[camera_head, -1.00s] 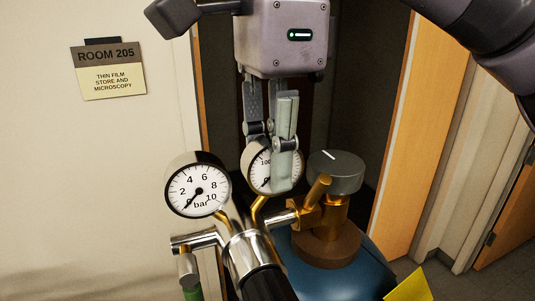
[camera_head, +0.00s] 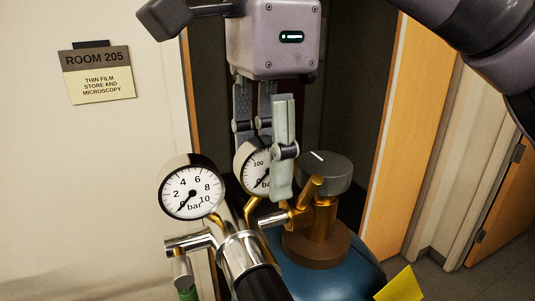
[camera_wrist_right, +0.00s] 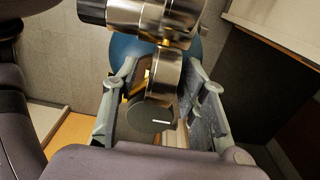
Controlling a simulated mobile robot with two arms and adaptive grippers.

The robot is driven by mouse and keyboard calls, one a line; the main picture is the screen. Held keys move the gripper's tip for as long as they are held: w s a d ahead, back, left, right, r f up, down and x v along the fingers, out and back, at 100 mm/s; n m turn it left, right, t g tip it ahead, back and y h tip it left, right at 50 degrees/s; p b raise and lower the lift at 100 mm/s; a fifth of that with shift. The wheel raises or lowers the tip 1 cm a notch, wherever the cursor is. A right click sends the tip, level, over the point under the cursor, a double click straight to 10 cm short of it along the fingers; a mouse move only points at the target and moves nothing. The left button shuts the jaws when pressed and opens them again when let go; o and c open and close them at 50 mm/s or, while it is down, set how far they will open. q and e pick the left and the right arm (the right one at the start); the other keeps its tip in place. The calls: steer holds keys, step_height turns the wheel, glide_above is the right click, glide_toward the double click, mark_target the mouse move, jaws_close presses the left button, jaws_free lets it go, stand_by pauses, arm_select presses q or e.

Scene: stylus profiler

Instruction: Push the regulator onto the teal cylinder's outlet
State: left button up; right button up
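The regulator (camera_head: 243,250) is a chrome body with two round white gauges and a dark end; it also shows in the right wrist view (camera_wrist_right: 155,18). Its side stem meets the brass outlet (camera_head: 305,208) of the teal cylinder (camera_head: 335,275); I cannot tell how deeply it is seated. A grey knob (camera_head: 322,172) tops the brass valve. My right gripper (camera_head: 264,160) points down at the rear gauge (camera_head: 253,168). Its fingers are apart, one partly covering that gauge. In the right wrist view they stand on both sides of a metal gauge body (camera_wrist_right: 165,75). My left gripper is not in view.
A yellow tag (camera_head: 402,286) is at the lower right of the cylinder. A wall with a room sign (camera_head: 96,72) stands to the left. A wooden door edge (camera_head: 415,110) stands to the right, with a dark recess behind the cylinder.

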mark_target(185, 158)
steer(key=shift+f, duration=0.15)
steer(key=shift+c, duration=0.4)
steer(key=shift+r, duration=3.6)
steer(key=shift+w, duration=0.1)
step_height(185, 158, down, 7)
steer(key=a, duration=0.2)
steer(key=s+a, duration=0.1)
steer(key=a, duration=0.2)
steer(key=s+a, duration=0.1)
steer(key=a, duration=0.1)
steer(key=shift+s+a, duration=0.15)
